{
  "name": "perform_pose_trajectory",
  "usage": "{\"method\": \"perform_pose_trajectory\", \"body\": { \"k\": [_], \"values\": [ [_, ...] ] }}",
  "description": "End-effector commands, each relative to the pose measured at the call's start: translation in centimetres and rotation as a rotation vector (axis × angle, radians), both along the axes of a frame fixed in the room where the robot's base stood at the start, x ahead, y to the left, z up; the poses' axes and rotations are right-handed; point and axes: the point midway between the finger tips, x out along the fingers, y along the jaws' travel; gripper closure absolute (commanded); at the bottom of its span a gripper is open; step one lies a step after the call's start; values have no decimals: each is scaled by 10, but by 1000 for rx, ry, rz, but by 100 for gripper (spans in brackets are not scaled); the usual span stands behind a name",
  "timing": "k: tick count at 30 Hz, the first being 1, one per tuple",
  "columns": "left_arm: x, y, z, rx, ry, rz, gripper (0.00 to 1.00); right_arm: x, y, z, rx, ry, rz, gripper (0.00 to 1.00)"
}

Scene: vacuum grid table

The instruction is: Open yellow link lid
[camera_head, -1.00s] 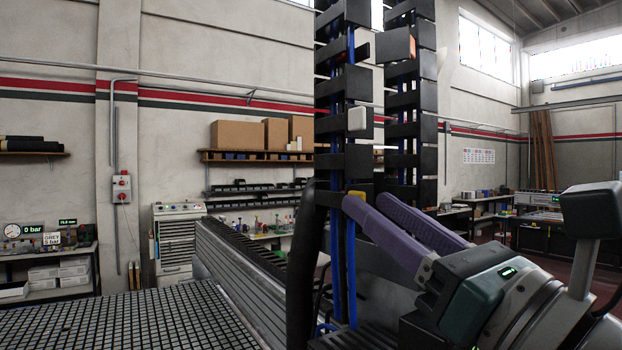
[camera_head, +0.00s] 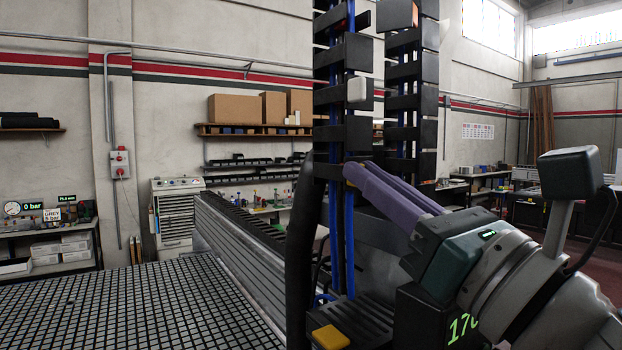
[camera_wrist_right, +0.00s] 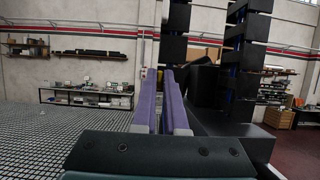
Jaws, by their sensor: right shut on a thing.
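Two upright cable chains of black links (camera_head: 328,108) stand in the middle of the head view, with blue cables inside. A small yellow patch, the yellow link lid (camera_head: 350,185), shows on the front chain at the tips of my right gripper (camera_head: 354,171). The purple fingers are close together and shut on the lid, which they mostly hide. My left gripper is not in view.
A white lid (camera_head: 356,89) and an orange-brown lid (camera_head: 397,14) sit higher on the chains. A yellow block (camera_head: 330,337) lies on a black part below. The grid table (camera_head: 150,305) is bare at left. A thick black hose (camera_head: 300,250) runs beside the chain.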

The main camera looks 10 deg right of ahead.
Motion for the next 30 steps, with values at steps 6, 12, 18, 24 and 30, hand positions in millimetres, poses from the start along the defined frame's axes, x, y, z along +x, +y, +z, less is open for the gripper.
{"method": "perform_pose_trajectory", "body": {
  "k": [6, 12, 18, 24, 30],
  "values": [
    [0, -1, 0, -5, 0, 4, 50, 0, 0, 0, 0, 0, 1, 100],
    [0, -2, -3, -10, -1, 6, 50, 0, -1, -1, -3, -1, 19, 100],
    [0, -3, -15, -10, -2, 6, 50, -2, -6, -3, -8, -3, 100, 100],
    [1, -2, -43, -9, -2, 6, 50, -4, -14, -8, -11, -4, 251, 100],
    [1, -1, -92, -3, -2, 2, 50, -4, -25, -12, -11, -7, 438, 100]
  ]
}}
